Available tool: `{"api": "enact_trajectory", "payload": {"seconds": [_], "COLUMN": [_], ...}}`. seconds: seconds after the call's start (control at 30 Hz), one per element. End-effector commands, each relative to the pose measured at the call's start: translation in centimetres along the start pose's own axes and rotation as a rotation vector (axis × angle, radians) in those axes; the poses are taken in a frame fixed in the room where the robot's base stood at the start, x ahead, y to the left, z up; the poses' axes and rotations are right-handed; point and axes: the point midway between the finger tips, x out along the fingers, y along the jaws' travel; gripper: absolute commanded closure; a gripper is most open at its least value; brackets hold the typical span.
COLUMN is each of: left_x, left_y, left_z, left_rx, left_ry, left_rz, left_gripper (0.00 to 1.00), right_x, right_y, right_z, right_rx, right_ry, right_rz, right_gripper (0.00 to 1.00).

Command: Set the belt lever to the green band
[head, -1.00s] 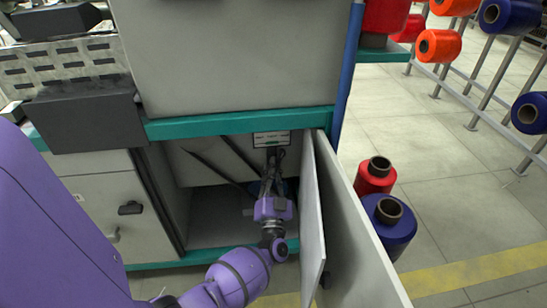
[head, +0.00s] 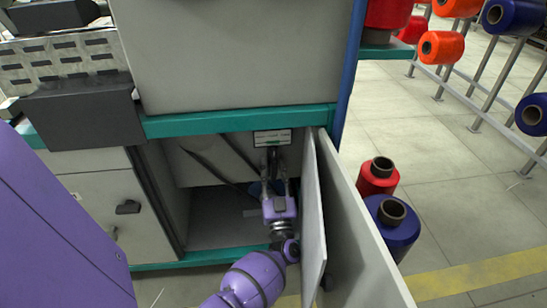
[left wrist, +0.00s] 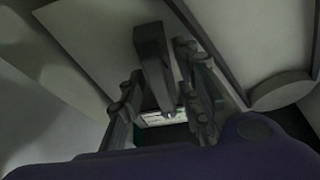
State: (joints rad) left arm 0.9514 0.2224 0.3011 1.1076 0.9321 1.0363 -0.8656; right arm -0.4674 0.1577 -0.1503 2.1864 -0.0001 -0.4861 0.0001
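The belt lever is a dark bar (left wrist: 153,62) in the left wrist view, hanging between my fingers. In the head view it shows small and dark (head: 272,158) under the band plate. The plate (head: 271,138) is pale with a dark frame, inside the open cabinet's top. In the left wrist view the plate (left wrist: 163,117) shows some green; the bands are too small to read. My left gripper (head: 275,184) is inside the cabinet; in the left wrist view its fingers (left wrist: 162,105) are apart, one each side of the lever, with gaps visible. My right gripper is not in view.
The open cabinet door (head: 355,225) stands close to the right of my left arm. Dark slanting bars (head: 212,165) lie left of the gripper inside the cabinet. A red bobbin (head: 377,178) and a blue bobbin (head: 397,230) stand on the floor beyond the door.

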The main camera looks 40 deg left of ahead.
Motion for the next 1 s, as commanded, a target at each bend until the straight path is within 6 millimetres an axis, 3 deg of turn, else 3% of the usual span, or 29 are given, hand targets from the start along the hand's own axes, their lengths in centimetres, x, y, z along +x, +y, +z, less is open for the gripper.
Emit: {"api": "enact_trajectory", "payload": {"seconds": [0.27,0.7,1.0], "left_x": [0.3,3.1,3.8], "left_y": [0.0,0.0,0.0], "left_z": [-0.8,-7.7,-9.3], "left_rx": [-0.002,-0.004,0.000], "left_ry": [0.002,0.002,0.000], "left_rz": [-0.002,-0.002,0.000], "left_gripper": [0.69,0.69,0.69], "right_x": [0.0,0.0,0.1], "right_y": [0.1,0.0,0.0], "right_z": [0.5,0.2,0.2], "right_rx": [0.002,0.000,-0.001], "right_ry": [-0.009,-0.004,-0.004], "right_rz": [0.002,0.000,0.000], "right_gripper": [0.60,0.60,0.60]}}
